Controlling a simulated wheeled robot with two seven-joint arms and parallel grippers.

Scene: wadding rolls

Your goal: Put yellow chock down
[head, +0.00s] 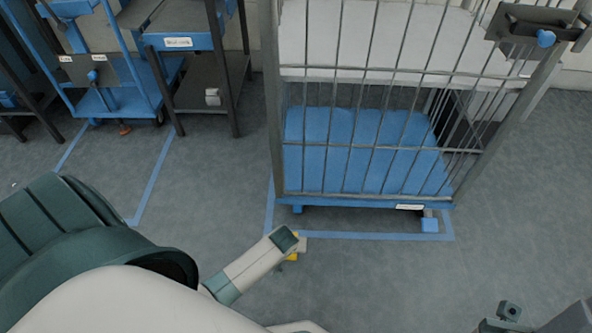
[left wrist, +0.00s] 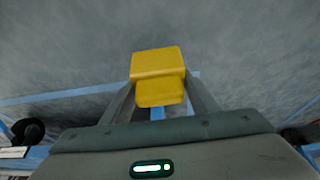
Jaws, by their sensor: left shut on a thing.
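The yellow chock (left wrist: 158,64) is a stepped block in the left wrist view, held between the two fingers of my left gripper (left wrist: 160,88). Grey floor lies behind it. In the head view only a small piece of the yellow chock (head: 293,256) shows below the end of my left forearm, near the front blue floor line. My arm hides most of the left gripper there. I cannot tell how far the chock is above the floor.
A caged trolley (head: 365,201) with a blue base stands inside a blue floor outline (head: 350,235). Blue carts (head: 105,100) and a dark shelf cart (head: 205,90) stand at the back left. Grey hardware (head: 510,312) shows at the bottom right. The floor right of the trolley is clear.

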